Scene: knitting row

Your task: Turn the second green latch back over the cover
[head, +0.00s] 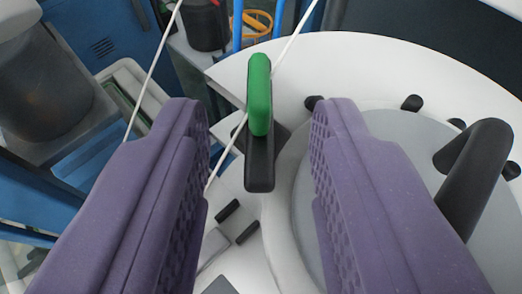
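One green latch (260,95) with a black base (260,168) shows in the head view, upper middle. It stands at the rim of a round grey cover (300,215) set in a white housing (330,65). My gripper (262,125) has two purple padded fingers spread wide apart. The latch shows in the gap between them, with clear space on both sides, and neither finger appears to touch it. The right finger hides part of the cover. No other green latch is visible.
A black handle (470,180) rises from the cover at the right. Thin white yarn (228,150) runs diagonally behind the latch. Small black knobs (411,102) sit along the cover's rim. Blue cabinets (110,35) and a grey cylinder (40,85) stand at the left.

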